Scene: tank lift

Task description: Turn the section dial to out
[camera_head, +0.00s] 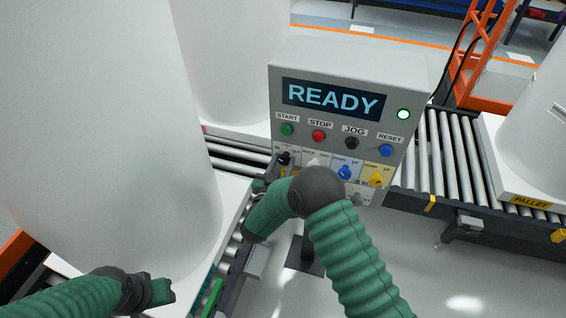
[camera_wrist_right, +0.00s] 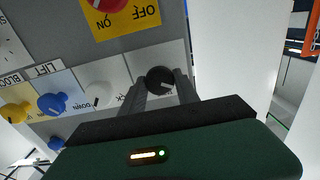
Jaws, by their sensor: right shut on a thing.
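The control panel (camera_head: 340,55) reads READY. Its section dial (camera_head: 284,157) is the black knob at the lower left, with the words IN and OUT above it. In the right wrist view the black dial (camera_wrist_right: 160,79) sits between the two fingers of my right gripper (camera_wrist_right: 163,92), which is shut on it. In the head view my right gripper (camera_head: 272,178) reaches the dial from below and partly hides it. The dial's exact pointing is hard to tell. My left gripper (camera_head: 155,291) is at the lower left beside a big white cylinder, away from the panel; its jaws are unclear.
White, blue (camera_head: 345,172) and yellow (camera_head: 376,180) knobs sit right of the dial, close to my right arm. Buttons and a lit green lamp (camera_head: 404,114) are above. Large white cylinders (camera_head: 110,130) stand left and behind. A roller conveyor (camera_head: 440,150) runs right.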

